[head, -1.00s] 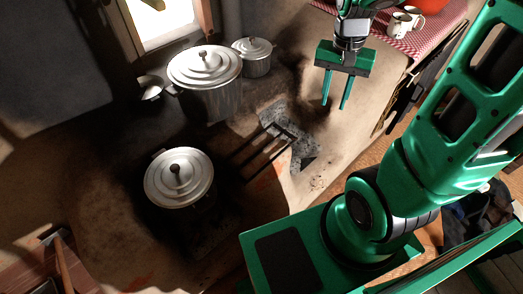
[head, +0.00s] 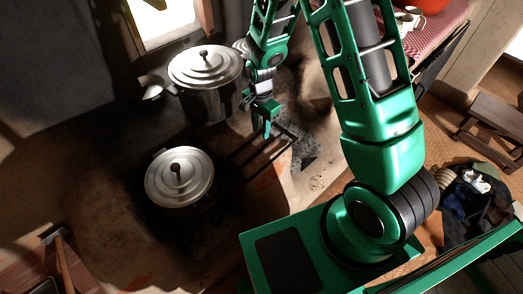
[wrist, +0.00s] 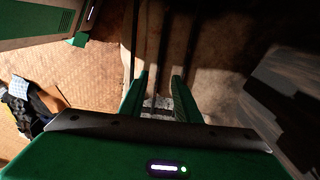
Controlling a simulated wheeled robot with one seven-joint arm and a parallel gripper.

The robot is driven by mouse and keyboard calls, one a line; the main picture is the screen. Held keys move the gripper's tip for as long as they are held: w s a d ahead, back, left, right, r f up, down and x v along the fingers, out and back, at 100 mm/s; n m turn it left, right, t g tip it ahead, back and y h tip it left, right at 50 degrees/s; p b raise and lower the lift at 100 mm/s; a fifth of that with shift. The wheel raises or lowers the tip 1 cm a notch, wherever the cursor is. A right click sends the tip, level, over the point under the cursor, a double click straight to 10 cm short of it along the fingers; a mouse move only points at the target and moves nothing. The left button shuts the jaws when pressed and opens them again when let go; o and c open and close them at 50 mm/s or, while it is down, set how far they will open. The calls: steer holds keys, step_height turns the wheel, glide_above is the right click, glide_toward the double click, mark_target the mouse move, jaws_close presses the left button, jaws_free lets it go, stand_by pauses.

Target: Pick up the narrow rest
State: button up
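The narrow rest appears to be the dark rack of thin bars (head: 269,163) lying on the mud hearth, right of the front lidded pot. In the wrist view its long dark bars (wrist: 163,40) run up the picture beyond my fingers. My gripper (head: 267,132) points down over the rack's far end, and its arm hides part of the hearth behind. In the wrist view my gripper (wrist: 160,76) is open, its green fingers apart with nothing clearly held between them. I cannot tell how high the fingertips are above the bars.
A lidded metal pot (head: 180,178) stands left of the rack. A larger lidded pot (head: 206,72) stands behind, close to my gripper's left. A red checked cloth (head: 425,40) with cups lies at the far right.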

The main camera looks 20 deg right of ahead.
mark_target(261, 149)
step_height(261, 149, down, 11)
steer(key=shift+w+d+r, duration=0.1)
steer(key=shift+d+r, duration=0.05)
stand_by(0.5)
jaws_close()
stand_by(1.4)
